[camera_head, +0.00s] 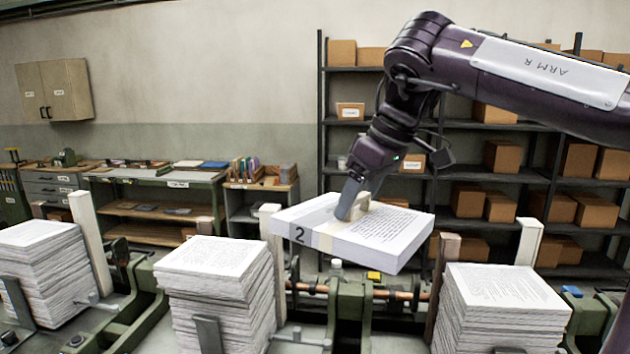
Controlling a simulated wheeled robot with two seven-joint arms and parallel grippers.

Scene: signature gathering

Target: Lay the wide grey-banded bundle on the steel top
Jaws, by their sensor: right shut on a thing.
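My right gripper (352,204) comes in from the upper right and is shut on a wide bundle of printed sheets (385,232). A grey band runs around the bundle's left part, with a dark "2" on its near face. The bundle is held in the air, slightly tilted, above the gap between the middle and right paper stacks. One finger lies over the bundle's top; the lower grip is hidden. My left gripper is not in view.
Tall paper stacks stand at left (45,270), middle (215,290) and right (500,300) in green machine frames with upright wooden posts. A copper-coloured rod (390,294) runs below the bundle. Dark shelves with cardboard boxes (468,200) fill the back right.

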